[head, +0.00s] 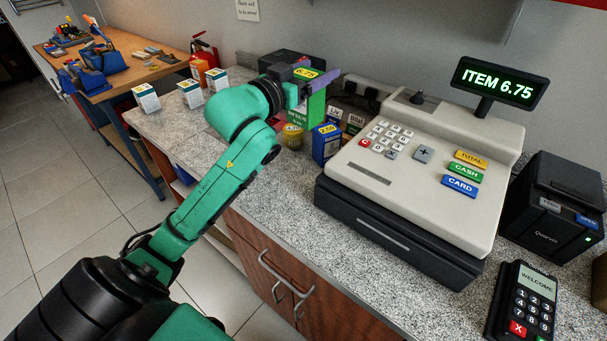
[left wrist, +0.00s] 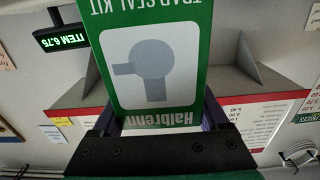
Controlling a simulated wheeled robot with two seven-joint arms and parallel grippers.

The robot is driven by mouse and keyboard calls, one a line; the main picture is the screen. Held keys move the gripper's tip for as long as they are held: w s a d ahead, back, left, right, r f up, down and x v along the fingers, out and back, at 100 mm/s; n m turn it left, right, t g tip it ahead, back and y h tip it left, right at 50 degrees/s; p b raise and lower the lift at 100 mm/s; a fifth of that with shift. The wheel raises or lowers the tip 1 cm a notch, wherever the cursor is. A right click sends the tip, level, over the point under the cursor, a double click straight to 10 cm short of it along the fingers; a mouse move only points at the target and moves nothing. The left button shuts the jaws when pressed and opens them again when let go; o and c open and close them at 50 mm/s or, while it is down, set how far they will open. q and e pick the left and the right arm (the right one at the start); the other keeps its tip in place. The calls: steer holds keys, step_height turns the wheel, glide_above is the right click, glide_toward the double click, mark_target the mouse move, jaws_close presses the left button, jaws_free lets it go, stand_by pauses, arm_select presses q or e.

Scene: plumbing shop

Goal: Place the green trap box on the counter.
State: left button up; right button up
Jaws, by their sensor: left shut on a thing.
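The green trap box (left wrist: 185,25), marked TRAP SEAL KIT, fills the middle of the left wrist view, its print upside down there. My left gripper (left wrist: 160,122) is shut on it. In the head view the box (head: 316,108) shows green at the end of my left arm, partly hidden by the gripper (head: 308,88). It appears above the back of the speckled counter (head: 240,165), near small goods; I cannot tell whether it touches anything below. My right gripper is out of view.
A cash register (head: 410,170) reading ITEM 6.75 stands right of the box. A yellow tin (head: 293,137) and a blue box (head: 325,145) sit beneath it. Several white boxes (head: 146,98) stand at the counter's left end. A card terminal (head: 524,305) and printer (head: 550,205) are at right.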

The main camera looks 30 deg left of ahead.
arm_select(q)
steer(key=f, duration=1.2)
steer(key=a+f+p, duration=0.1)
steer(key=f, duration=0.6)
steer(key=shift+w, duration=0.15)
steer(key=shift+f, duration=0.1)
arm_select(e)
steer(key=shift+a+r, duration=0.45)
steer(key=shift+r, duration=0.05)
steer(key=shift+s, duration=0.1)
arm_select(q)
steer(key=shift+f, duration=0.15)
steer(key=o, duration=1.5)
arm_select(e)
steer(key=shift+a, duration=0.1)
